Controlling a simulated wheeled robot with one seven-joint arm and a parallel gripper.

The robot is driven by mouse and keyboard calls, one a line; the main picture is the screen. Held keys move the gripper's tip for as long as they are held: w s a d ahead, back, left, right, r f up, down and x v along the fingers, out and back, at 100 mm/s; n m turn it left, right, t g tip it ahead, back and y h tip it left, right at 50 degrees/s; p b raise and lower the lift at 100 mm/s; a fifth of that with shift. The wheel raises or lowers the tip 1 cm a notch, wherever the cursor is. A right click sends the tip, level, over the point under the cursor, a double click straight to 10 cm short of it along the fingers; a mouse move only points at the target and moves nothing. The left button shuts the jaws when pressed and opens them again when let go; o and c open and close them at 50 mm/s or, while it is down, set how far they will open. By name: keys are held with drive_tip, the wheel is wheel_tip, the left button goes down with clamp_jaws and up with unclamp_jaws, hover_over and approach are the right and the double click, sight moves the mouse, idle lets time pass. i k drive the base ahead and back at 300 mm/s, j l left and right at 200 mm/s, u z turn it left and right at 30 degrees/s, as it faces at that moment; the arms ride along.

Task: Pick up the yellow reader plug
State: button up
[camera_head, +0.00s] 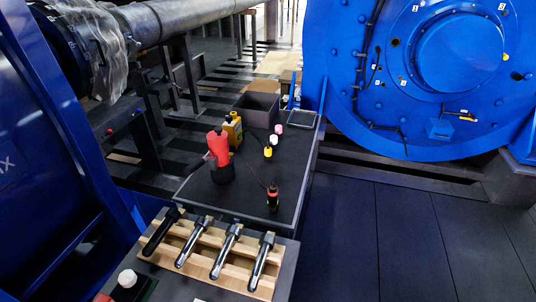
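A small plug with a yellow body (268,152) stands on the dark cart top (245,180), right of the cart's middle. A paler part shows at its top. A yellow handheld device (233,128), which looks like the reader, stands to its left, further back. A thin dark cable shows near the plug, but I cannot tell where its ends run. My gripper is not in view.
Near the plug are a white piece (273,140) and a pink piece (279,129). A red-black power tool (219,157), a black-red cylinder (272,198), a grey bin (257,108) and a wooden rack (205,271) of several tools surround it. Blue machinery (345,60) rises behind right.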

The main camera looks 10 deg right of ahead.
sight(267, 150)
drive_tip(key=z, duration=0.85)
drive_tip(key=i+l, duration=0.15)
drive_tip(key=i, duration=0.4)
drive_tip(key=i+l, duration=0.15)
drive_tip(key=i, duration=0.4)
drive_tip(key=i+l, duration=0.15)
drive_tip(key=i, duration=0.4)
drive_tip(key=i+l, duration=0.15)
drive_tip(key=i, duration=0.4)
drive_tip(key=i+l+u, duration=0.15)
drive_tip(key=i, duration=0.35)
drive_tip(key=i+l+u, duration=0.1)
drive_tip(key=i+l, duration=0.15)
drive_tip(key=i, duration=0.2)
drive_tip(key=i+l+u, duration=0.15)
drive_tip(key=i, duration=0.35)
drive_tip(key=l+u, duration=0.1)
drive_tip(key=u, duration=2.9)
